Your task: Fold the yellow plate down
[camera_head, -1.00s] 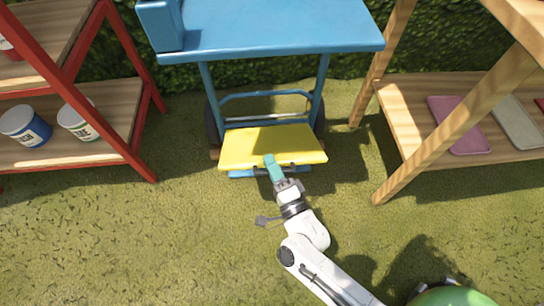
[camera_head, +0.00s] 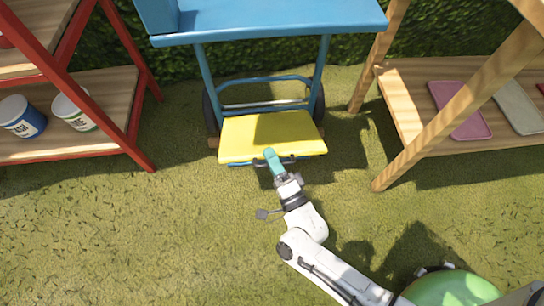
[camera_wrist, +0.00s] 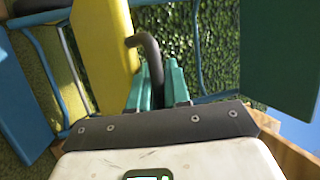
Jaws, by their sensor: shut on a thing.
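The yellow plate (camera_head: 270,135) is at the lower front of a blue wheeled cart (camera_head: 270,20). It also fills the upper left of the wrist view (camera_wrist: 103,50), where it is seen steeply angled. A dark bent handle (camera_wrist: 150,50) is at the plate's front edge; it shows as a thin dark bar in the head view (camera_head: 262,163). My gripper (camera_head: 269,153) has teal fingers and is shut on the handle. The fingers (camera_wrist: 157,85) hide part of the handle. The plate's exact tilt is hard to tell.
A red-framed shelf (camera_head: 120,120) with paint cans (camera_head: 22,117) stands at left. A wooden shelf (camera_head: 405,130) with a pink tray (camera_head: 460,110) stands at right. A hedge is behind the cart. The grass (camera_head: 150,230) in front is clear.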

